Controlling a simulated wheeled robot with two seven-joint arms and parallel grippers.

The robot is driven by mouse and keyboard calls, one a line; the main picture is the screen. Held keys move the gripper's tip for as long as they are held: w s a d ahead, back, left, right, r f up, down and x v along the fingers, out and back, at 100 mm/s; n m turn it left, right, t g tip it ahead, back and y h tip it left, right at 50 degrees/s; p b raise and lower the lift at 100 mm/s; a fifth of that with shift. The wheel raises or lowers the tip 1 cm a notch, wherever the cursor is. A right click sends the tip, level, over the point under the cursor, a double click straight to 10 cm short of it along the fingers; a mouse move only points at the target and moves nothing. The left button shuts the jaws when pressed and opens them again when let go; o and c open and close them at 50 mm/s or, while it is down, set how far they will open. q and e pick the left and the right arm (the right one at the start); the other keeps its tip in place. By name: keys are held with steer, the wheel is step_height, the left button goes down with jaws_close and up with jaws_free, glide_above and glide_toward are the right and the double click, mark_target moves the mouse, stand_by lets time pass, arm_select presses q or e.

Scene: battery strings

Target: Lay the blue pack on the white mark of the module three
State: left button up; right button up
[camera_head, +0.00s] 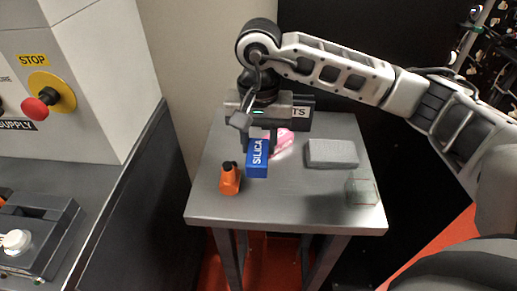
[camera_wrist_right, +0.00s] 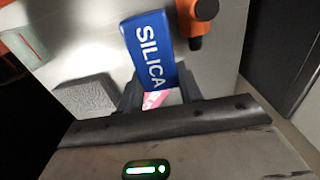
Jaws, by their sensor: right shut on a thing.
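The blue pack (camera_head: 257,160), a small box lettered SILICA, is at the small grey table. My right gripper (camera_head: 258,137) points down at it and is shut on its far end. The pack also shows in the right wrist view (camera_wrist_right: 150,45), reaching out from between the fingers (camera_wrist_right: 158,90). I cannot tell whether the pack touches the table top. I cannot make out module three or its white mark in these views. My left gripper is not in view.
On the small table (camera_head: 240,208) are an orange tool (camera_head: 229,179), a pink item (camera_head: 281,143), a grey block (camera_head: 332,153) and a clear box (camera_head: 362,192). At the left are a dark unit with a white knob (camera_head: 16,240) and a red stop button (camera_head: 36,108).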

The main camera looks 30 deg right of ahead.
mark_target(258, 154)
steer(key=shift+w+f, duration=0.2)
steer(key=shift+f, duration=0.05)
steer(key=f, duration=0.1)
steer(key=f+p, duration=0.1)
steer(key=f, duration=0.1)
steer(key=shift+w+d, duration=0.15)
steer(key=shift+w, duration=0.15)
steer(key=shift+f, duration=0.45)
steer(key=shift+f, duration=0.2)
steer(key=o, duration=1.1)
